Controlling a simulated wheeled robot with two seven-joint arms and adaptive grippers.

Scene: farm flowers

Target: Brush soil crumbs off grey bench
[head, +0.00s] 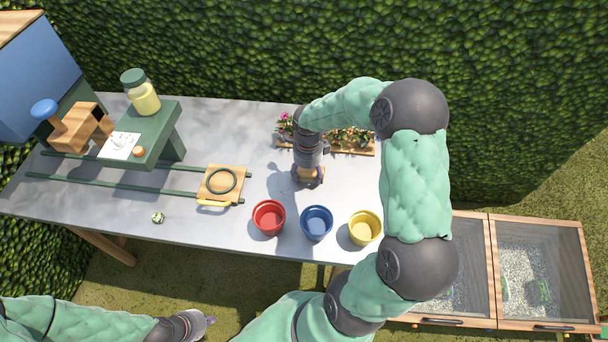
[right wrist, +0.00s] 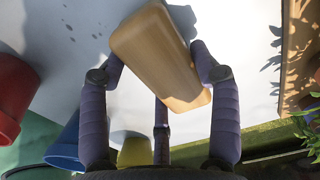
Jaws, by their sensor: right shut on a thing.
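The grey bench (head: 120,210) runs across the head view. My right gripper (head: 311,174) is over its right half, behind the blue pot, and is shut on a wooden block, probably the brush (right wrist: 160,55). The block is tilted between the fingers in the right wrist view; any bristles are hidden. A few small dark specks, probably soil crumbs (right wrist: 68,27), lie on the bench left of the block in that view. I cannot make out crumbs in the head view. My left gripper (head: 208,321) is off the bench's front edge; its fingers are too small to read.
Red (head: 268,218), blue (head: 317,223) and yellow (head: 364,228) pots stand along the front edge. A wooden flower tray (head: 358,149) is behind my right gripper. A wooden board with a ring (head: 221,184) sits on green rails at left. Open bench lies between board and gripper.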

